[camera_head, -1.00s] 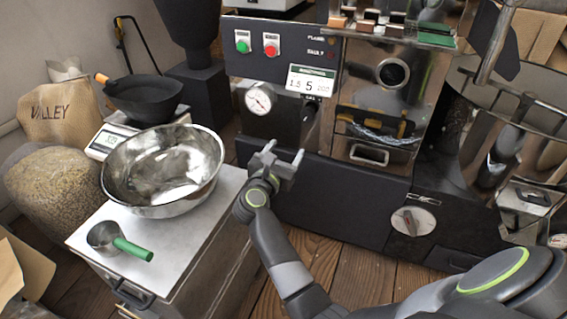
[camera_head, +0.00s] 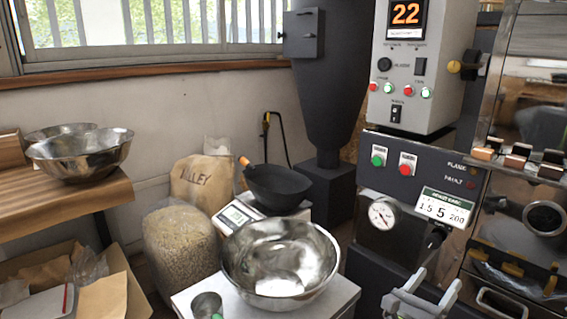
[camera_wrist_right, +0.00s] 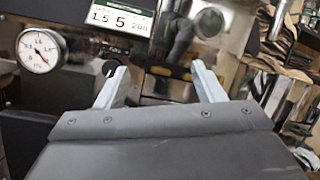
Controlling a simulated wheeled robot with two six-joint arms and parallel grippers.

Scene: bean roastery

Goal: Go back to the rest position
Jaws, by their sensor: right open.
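My right gripper (camera_head: 422,296) is at the bottom edge of the head view, in front of the roaster's dark lower panel. Its two grey fingers stand apart with nothing between them. The right wrist view also shows the open fingers (camera_wrist_right: 160,88), with the roaster front beyond them. My left gripper is in neither view.
The roaster (camera_head: 418,177) with its gauge (camera_head: 382,214) stands close at the right. Behind are a scale (camera_head: 236,214) with a black pan (camera_head: 276,188) and bean sacks (camera_head: 180,243).

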